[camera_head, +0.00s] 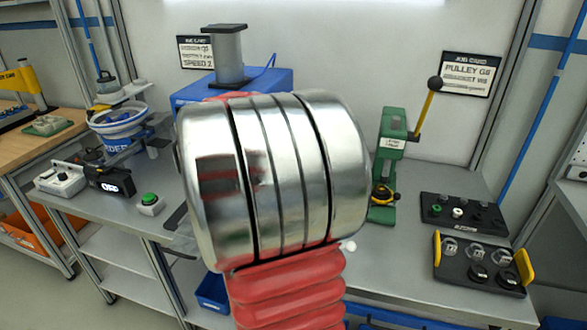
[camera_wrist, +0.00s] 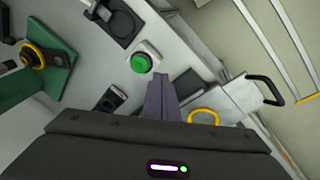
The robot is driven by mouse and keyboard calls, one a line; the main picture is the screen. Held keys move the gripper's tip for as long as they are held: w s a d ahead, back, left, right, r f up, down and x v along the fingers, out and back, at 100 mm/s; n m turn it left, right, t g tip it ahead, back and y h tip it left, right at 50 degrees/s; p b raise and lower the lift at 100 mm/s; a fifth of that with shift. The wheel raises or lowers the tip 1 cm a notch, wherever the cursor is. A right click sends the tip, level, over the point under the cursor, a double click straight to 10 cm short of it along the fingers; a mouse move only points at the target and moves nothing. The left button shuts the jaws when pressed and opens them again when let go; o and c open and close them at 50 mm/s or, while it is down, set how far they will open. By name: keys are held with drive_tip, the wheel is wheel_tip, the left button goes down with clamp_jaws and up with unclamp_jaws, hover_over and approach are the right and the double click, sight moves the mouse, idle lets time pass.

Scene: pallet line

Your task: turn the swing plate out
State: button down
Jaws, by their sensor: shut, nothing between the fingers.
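My gripper (camera_wrist: 161,82) shows in the wrist view as two grey-purple fingers closed together, with nothing between them. In the head view it is hidden behind my own arm. I cannot pick out the swing plate for certain in either view. In the wrist view a dark flat piece (camera_wrist: 186,84) lies just right of the fingertips. A yellow ring-shaped handle (camera_wrist: 203,112) is right of the fingers and partly hidden by the gripper body. A green button (camera_wrist: 140,63) on a pale box is just beyond the fingertips. I cannot tell whether the fingers touch anything.
A green press (camera_head: 386,155) with a yellow lever stands right of my arm. A blue machine (camera_head: 280,78) stands behind it. The green button box (camera_head: 149,205) and a blue-banded bowl (camera_head: 120,130) are left. Black trays (camera_head: 462,213) are right. A black handle (camera_wrist: 268,88) juts out in the wrist view.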

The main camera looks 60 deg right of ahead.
drive_tip(key=s+d+m+g+h, duration=0.1)
drive_tip(key=s+d+m, duration=0.1)
drive_tip(key=d, duration=0.9)
drive_tip(key=s+d+f+m+g+h, duration=0.1)
drive_tip(key=s+d+m, duration=0.2)
drive_tip(key=d, duration=0.8)
drive_tip(key=s+d+f+m+g, duration=0.1)
drive_tip(key=s+d, duration=0.4)
drive_tip(key=d, duration=0.6)
drive_tip(key=shift+m+g+h, duration=0.4)
drive_tip(key=shift+m+g, duration=0.2)
drive_tip(key=shift+m, duration=0.6)
drive_tip(key=shift+s+f, duration=0.1)
drive_tip(key=shift+f, duration=0.05)
drive_tip(key=x, duration=0.9)
drive_tip(key=shift+s+d+f, duration=0.1)
drive_tip(key=shift+f, duration=0.05)
drive_tip(key=s, duration=0.1)
drive_tip(key=s+d, duration=0.1)
drive_tip(key=s, duration=0.1)
drive_tip(key=shift+f, duration=0.2)
drive_tip(key=shift+s, duration=0.55)
